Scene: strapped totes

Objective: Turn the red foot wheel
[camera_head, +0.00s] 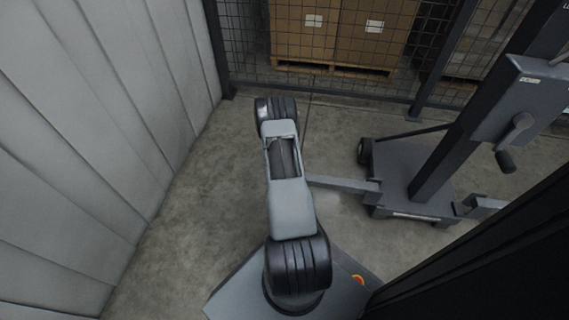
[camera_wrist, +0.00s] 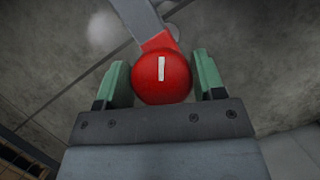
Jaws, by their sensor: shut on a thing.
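The red foot wheel (camera_wrist: 163,84) shows in the wrist view as a round red body with a white bar on its face, the bar standing nearly upright in the picture. A red neck joins it to a grey leg (camera_wrist: 139,17). My gripper (camera_wrist: 160,62) has a green finger on each side of the wheel and is shut on it. In the head view my arm hides the wheel and the gripper. A grey leg (camera_head: 342,184) runs there from the lifter base toward my arm.
A grey lifter (camera_head: 415,180) with a mast and a crank handle (camera_head: 515,130) stands at the right. A pale panelled wall (camera_head: 90,130) is at the left. A mesh fence (camera_head: 240,50) closes the back, with cartons (camera_head: 305,32) on a pallet behind it. Concrete floor lies bare left of my arm.

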